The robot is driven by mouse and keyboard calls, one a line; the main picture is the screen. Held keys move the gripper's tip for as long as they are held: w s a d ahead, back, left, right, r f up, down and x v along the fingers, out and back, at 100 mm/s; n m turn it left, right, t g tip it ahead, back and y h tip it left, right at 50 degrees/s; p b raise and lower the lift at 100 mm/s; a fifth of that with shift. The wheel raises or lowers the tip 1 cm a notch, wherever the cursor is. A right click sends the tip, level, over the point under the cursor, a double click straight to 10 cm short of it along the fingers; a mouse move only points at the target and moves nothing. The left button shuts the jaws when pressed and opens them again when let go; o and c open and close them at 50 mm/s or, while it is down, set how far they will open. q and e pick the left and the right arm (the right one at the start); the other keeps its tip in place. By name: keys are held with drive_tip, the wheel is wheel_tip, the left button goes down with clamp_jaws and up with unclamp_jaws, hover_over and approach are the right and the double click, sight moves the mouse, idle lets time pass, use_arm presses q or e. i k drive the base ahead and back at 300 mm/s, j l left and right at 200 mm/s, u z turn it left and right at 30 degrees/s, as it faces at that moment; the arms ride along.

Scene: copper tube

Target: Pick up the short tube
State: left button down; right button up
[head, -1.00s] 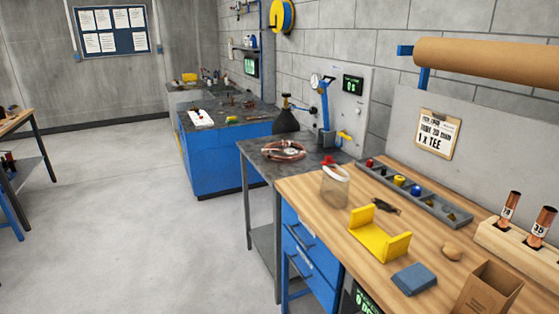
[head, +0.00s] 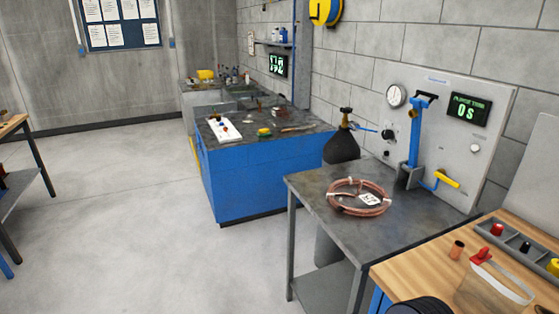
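A short upright copper tube (head: 457,250) stands on the wooden workbench (head: 405,269) near its back left corner, at the lower right of the head view. It is small here, and I cannot tell whether it is the task's short tube. Neither gripper is clearly visible. A dark ribbed rounded part shows at the bottom edge, and I cannot tell what it is.
A grey table with a copper coil (head: 358,197) adjoins the bench. Behind it is a panel (head: 440,95) with a gauge, timer and blue pump-like stand. A grey parts tray (head: 518,243) lies on the bench. A blue cabinet (head: 265,180) stands further back. Open floor lies left.

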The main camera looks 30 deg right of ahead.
sight(455, 253)
drive_tip(key=i+z, duration=0.35)
drive_tip(key=i+j+z, duration=0.15)
drive_tip(key=i+z, duration=0.2)
drive_tip(key=i, duration=0.15)
drive_tip(key=i+l+z, duration=0.15)
drive_tip(key=z, duration=0.35)
drive_tip(key=i+z, duration=0.7)
drive_tip(key=z, duration=0.25)
